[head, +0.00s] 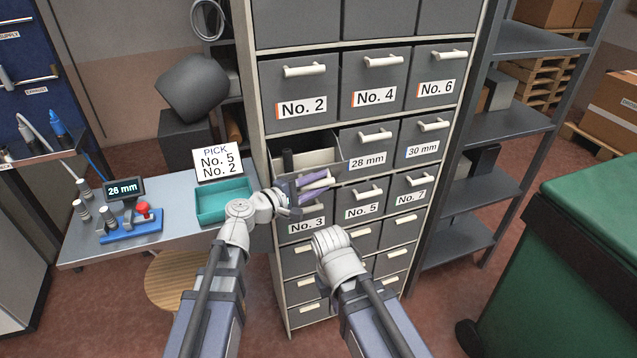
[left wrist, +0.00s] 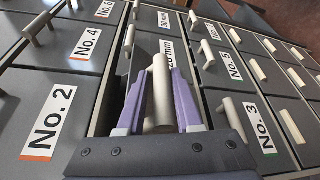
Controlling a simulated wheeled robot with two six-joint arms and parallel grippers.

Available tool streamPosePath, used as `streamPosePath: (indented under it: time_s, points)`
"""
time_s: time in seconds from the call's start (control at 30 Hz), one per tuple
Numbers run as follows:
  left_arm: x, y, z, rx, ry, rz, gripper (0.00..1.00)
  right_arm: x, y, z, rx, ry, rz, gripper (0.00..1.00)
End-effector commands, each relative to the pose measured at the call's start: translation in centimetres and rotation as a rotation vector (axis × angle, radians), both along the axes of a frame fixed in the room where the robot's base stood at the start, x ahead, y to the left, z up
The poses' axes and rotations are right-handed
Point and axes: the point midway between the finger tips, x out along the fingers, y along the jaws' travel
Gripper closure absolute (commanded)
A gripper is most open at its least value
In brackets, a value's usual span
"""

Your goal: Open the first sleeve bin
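The sleeve bin (head: 304,157) in the left column, between the No. 2 bin (head: 304,92) and the No. 3 bin (head: 306,225), is pulled partly out; its light inner wall shows. A dark upright object (head: 288,160) shows at its left side. My left gripper (head: 314,184) is at its front, with purple fingers on either side of the pale bar handle (left wrist: 161,90), seemingly closed on it. My gripper hides its label. The neighbouring 28 mm bin (head: 367,149) and 30 mm bin (head: 421,143) are shut. My right arm is low before the cabinet; its gripper fingers do not show.
A bench (head: 172,228) at left carries a teal tray (head: 224,205), a pick card reading No. 5, No. 2 (head: 216,162), and a blue gauge (head: 130,228) with a display reading 28 mm (head: 123,189). A shelf rack (head: 470,195) and green container (head: 570,260) stand at right.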

Motion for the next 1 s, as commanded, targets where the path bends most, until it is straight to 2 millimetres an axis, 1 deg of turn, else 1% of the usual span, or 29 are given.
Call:
streamPosePath:
  time_s: [0.27, 0.6, 0.7, 0.83, 1.0]
  points:
    - [-0.3, 0.3, 0.1, -0.001, 0.0, 0.001, 0.63, 0.0, 0.0, 0.1, 0.0, 0.0, 0.0, 1.0]
    - [-3.7, 4.3, 0.8, -0.001, 0.0, 0.004, 0.63, 0.0, 0.0, 0.7, 0.0, 0.0, 0.0, 1.0]
    - [-4.3, 5.2, 0.9, -0.001, 0.0, 0.004, 0.63, 0.0, 0.0, 0.8, 0.0, 0.0, 0.0, 1.0]
    - [-4.9, 5.8, 0.9, 0.0, -0.001, 0.001, 0.63, 0.0, 0.0, 0.9, 0.0, 0.0, 0.0, 1.0]
    - [-4.9, 6.0, 0.9, 0.0, -0.001, 0.001, 0.63, 0.0, 0.0, 0.9, 0.0, 0.0, 0.0, 1.0]
